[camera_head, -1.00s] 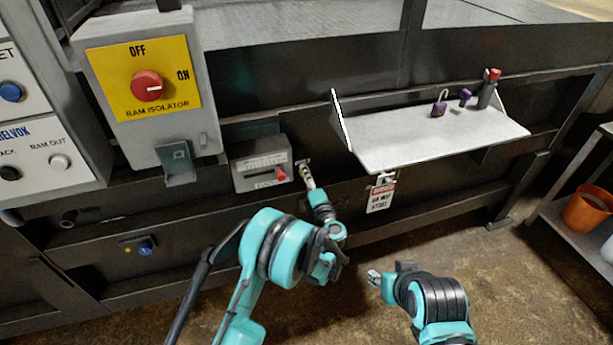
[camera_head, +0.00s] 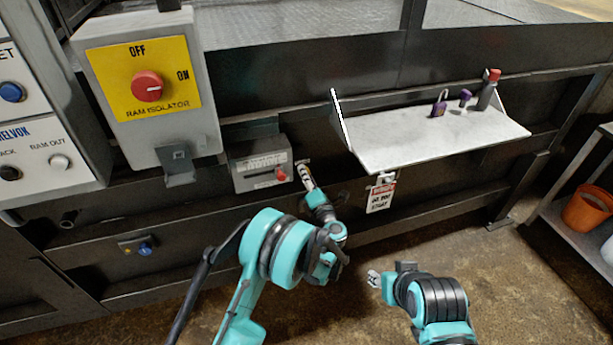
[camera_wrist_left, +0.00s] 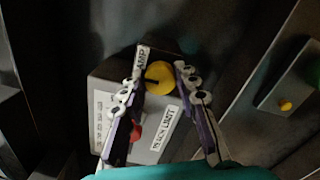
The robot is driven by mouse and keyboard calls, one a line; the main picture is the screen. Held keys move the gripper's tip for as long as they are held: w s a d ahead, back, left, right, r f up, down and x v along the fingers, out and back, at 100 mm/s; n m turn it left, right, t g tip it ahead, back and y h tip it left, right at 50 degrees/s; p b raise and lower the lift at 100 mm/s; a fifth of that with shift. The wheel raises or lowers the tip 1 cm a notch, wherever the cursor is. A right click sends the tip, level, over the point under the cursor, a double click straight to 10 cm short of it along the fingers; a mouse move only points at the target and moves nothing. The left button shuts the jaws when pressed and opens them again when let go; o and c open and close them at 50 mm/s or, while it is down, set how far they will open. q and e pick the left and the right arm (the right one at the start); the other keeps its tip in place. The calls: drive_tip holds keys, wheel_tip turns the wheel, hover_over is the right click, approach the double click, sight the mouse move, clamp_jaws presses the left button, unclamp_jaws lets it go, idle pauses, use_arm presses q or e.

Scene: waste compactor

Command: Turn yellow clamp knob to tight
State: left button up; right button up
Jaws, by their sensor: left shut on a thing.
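The yellow clamp knob (camera_wrist_left: 160,77) shows in the left wrist view as a round disc with a short dark mark on it. A white label ending in "AMP" (camera_wrist_left: 141,60) is beside it. My left gripper (camera_wrist_left: 161,75) has a finger on either side of the knob and is shut on it. In the head view my left gripper (camera_head: 304,171) reaches the dark panel just right of a small grey box, and hides the knob. My right gripper (camera_head: 373,277) is apart, low over the floor; its jaw opening is too small to tell.
The grey box (camera_head: 262,166) with a red part is close to the left fingers. A white shelf (camera_head: 425,140) with a purple padlock (camera_head: 439,106) juts out to the right, a red-and-white tag (camera_head: 381,196) below it. The ram isolator (camera_head: 148,86) is at upper left.

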use_arm(q)
drive_tip(key=o, duration=1.2)
drive_tip(key=shift+c, duration=0.2)
drive_tip(key=v, duration=1.2)
